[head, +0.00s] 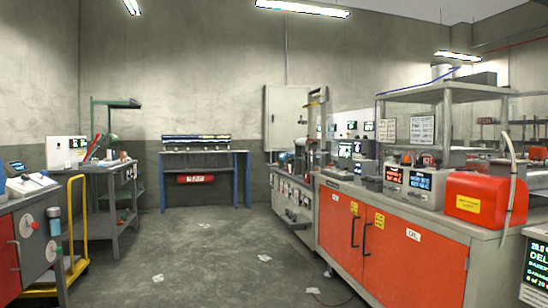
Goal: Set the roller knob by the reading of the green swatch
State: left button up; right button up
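Neither of my grippers shows in the head view. I cannot make out a green swatch. I cannot tell whether either is the roller knob. A pale device with a small screen (16,165) stands on top of that cabinet. A dark display (537,266) with white and green text is cut off at the lower right edge; its text is only partly readable.
A long grey counter with orange doors (340,225) runs along the right, bearing a red box (478,199) and two-part lit readouts (408,179). A yellow cart (76,225) stands at left, a blue-legged bench (200,153) at the back. The middle floor (205,262) is open, with scattered papers.

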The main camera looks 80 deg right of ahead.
aim_at(506, 150)
jog(key=z, duration=0.45)
jog(key=l+z, duration=0.1)
jog(key=z, duration=0.75)
jog(key=l+z, duration=0.1)
jog(key=z, duration=1.2)
jog(key=i+l+z, duration=0.15)
jog(key=z, duration=0.35)
jog(key=i+l+z, duration=0.15)
jog(key=z, duration=0.3)
jog(key=i+z, duration=0.3)
jog(key=z, duration=0.2)
